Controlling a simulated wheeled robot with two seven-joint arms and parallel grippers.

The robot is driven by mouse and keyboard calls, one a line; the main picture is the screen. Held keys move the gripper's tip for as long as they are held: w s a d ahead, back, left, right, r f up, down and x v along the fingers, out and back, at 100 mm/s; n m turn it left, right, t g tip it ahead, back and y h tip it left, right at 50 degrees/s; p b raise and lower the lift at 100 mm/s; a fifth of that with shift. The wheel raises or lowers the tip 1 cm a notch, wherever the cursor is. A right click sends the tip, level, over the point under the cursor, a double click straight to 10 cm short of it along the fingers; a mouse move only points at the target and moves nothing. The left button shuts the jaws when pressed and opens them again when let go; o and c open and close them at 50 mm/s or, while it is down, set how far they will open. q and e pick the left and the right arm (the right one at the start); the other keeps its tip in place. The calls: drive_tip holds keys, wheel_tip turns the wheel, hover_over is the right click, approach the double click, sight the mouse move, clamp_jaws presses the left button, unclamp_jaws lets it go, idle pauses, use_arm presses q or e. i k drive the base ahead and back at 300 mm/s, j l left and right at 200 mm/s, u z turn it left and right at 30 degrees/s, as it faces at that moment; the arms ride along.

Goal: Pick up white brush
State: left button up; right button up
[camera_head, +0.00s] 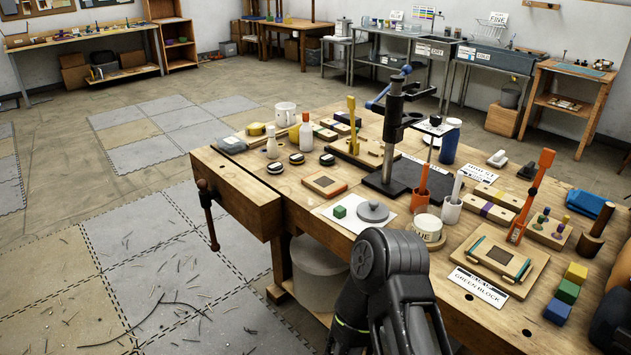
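A white-handled tool (458,183) stands upright in a small white cup (452,210), right of the middle of the workbench. It may be the white brush, but its head cannot be made out. A small white object (497,158) lies at the back right of the bench; whether it is a brush cannot be told. A dark jointed part of my arm rises at the bottom centre, over the near bench edge, below and left of the white cup. Another dark part of mine shows at the lower right edge. The fingertips of both grippers are not in view.
Beside the white cup are an orange cup (419,202) with an orange-handled tool, a tape roll (428,229) and a grey disc lid (371,211). A black stand (394,140) rises behind. A wooden tray (499,262) and coloured blocks (568,291) crowd the right. The left floor is open.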

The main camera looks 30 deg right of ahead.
sight(460, 175)
drive_tip(key=z, duration=1.7)
drive_tip(key=i+j+z, duration=0.1)
drive_tip(key=z, duration=1)
drive_tip(key=j+z, duration=0.3)
drive_tip(key=j, duration=0.2)
drive_tip(key=j+z, duration=0.3)
drive_tip(key=j, duration=0.2)
drive_tip(key=k+j+z, duration=0.25)
drive_tip(key=j, duration=0.9)
drive_tip(key=k+z, duration=0.05)
